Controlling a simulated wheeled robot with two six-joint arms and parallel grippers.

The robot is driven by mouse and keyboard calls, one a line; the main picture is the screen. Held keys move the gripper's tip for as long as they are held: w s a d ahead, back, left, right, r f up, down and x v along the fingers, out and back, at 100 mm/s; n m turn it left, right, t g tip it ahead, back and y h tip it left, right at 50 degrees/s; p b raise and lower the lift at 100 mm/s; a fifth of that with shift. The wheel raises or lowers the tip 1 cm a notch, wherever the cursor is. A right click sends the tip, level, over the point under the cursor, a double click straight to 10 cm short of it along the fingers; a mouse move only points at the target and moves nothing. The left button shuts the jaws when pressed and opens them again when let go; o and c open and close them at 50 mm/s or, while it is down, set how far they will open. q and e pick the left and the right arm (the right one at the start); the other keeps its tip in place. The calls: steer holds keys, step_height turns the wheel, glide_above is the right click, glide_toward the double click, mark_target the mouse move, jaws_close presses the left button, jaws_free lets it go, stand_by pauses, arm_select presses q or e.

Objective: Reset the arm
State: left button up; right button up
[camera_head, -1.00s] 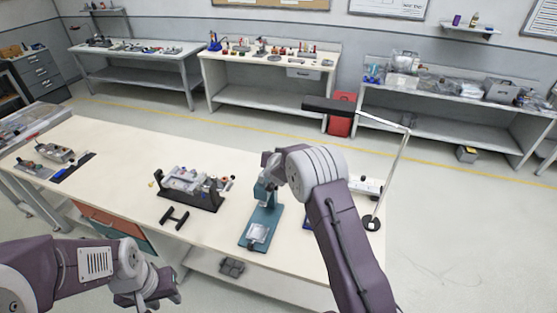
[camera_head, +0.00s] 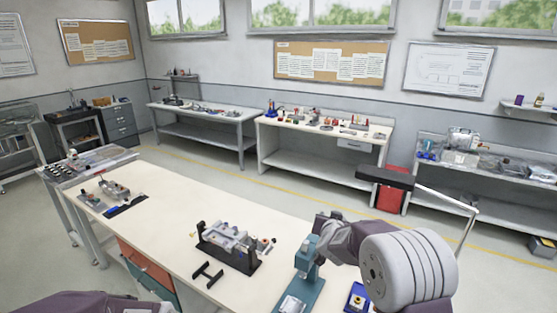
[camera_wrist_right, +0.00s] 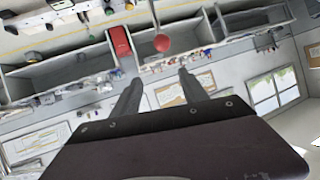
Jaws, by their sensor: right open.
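My right arm comes in at the lower right of the head view, bent, with its gripper (camera_head: 324,222) by the top of a teal press (camera_head: 304,272). In the right wrist view the two dark fingers of the right gripper (camera_wrist_right: 160,82) stand apart with nothing between them. A red ball knob (camera_wrist_right: 162,43) on a thin rod shows beyond the fingertips; I cannot tell whether it is close to them. My left arm (camera_head: 92,303) shows only as a purple link at the bottom left edge; its gripper is out of view.
The long workbench (camera_head: 175,215) holds a dark fixture (camera_head: 228,246), a black H-shaped part (camera_head: 208,275) and a blue block (camera_head: 357,298). The bench's left-middle is clear. Side tables (camera_head: 205,112) line the back wall.

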arm_select(q)
step_height(320, 180, down, 6)
steer(key=b, duration=0.4)
steer(key=shift+f, duration=0.15)
arm_select(e)
steer(key=s+a+f+n+g+y, duration=0.1)
steer(key=s+f+g, duration=0.2)
steer(key=s+f, duration=0.3)
steer(key=s+a+f+n+g+y, duration=0.1)
steer(key=s+f+g, duration=0.3)
steer(key=s, duration=1.3)
steer(key=s+a+f+n+g+y, duration=0.1)
steer(key=s+f+g, duration=0.3)
steer(key=s+f, duration=0.5)
steer(key=s+n, duration=0.1)
steer(key=s, duration=0.2)
steer(key=shift+s+a+n+y, duration=0.2)
steer(key=shift+a+n+y, duration=0.1)
steer(key=shift+a+y, duration=0.1)
arm_select(q)
steer(key=shift+s, duration=0.1)
